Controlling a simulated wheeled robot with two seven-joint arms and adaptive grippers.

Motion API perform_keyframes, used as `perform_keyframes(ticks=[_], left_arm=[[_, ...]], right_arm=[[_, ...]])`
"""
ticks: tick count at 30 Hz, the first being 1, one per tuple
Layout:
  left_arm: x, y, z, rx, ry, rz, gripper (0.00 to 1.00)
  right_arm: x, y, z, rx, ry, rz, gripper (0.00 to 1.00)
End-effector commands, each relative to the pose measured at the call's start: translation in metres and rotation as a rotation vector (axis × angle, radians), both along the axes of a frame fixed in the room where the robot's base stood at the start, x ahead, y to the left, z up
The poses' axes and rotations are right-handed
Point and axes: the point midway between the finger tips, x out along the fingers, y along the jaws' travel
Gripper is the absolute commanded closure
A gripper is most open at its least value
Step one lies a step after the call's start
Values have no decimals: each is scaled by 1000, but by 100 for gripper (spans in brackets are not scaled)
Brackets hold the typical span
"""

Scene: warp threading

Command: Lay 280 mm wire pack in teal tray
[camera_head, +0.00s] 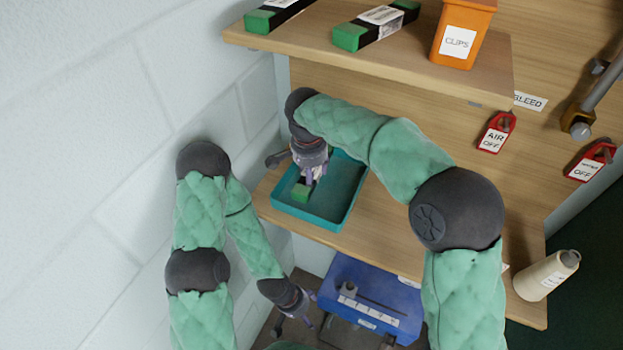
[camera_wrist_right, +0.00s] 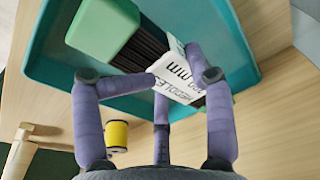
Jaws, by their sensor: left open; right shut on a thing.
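The teal tray (camera_head: 343,196) sits on the lower wooden shelf, and its wall fills much of the right wrist view (camera_wrist_right: 55,45). My right gripper (camera_head: 312,174) reaches down into the tray area, shut on the wire pack. The pack's green end (camera_head: 302,192) shows in the head view. In the right wrist view the pack has a green end block (camera_wrist_right: 103,28), dark wires and a white label with "mm" between my fingers (camera_wrist_right: 180,80). The pack is within the tray's outline; I cannot tell whether it touches the floor. My left gripper (camera_head: 297,318) is open and empty, low down.
Two similar packs (camera_head: 375,26) (camera_head: 275,12) and an orange CLIPS bin (camera_head: 461,32) stand on the upper shelf. A blue box (camera_head: 370,298) is below, near my left gripper. A yellow spool (camera_wrist_right: 117,135) shows beside the tray.

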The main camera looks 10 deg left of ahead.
Motion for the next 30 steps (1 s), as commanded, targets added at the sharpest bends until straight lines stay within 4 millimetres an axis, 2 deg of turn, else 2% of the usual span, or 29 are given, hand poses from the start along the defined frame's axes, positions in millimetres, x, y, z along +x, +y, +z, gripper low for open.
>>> perform_keyframes(ticks=[5,11,22,23,24,26,27,30], left_arm=[[0,0,0,0,0,0,16],[0,0,-2,0,0,0,16],[0,0,-3,0,0,0,16],[0,0,-3,0,0,0,16],[0,0,-3,0,0,0,16],[0,0,-3,0,0,0,16],[0,0,-3,0,0,0,16],[0,0,-3,0,0,0,16]], right_arm=[[7,3,-9,1,-3,-1,99],[6,3,-34,0,-2,0,99],[6,3,-38,2,-3,-1,99],[5,3,-40,0,-1,0,44],[5,3,-40,0,-1,0,32],[5,3,-40,0,0,0,16],[5,3,-40,0,0,0,12],[5,3,-40,0,0,0,12]])
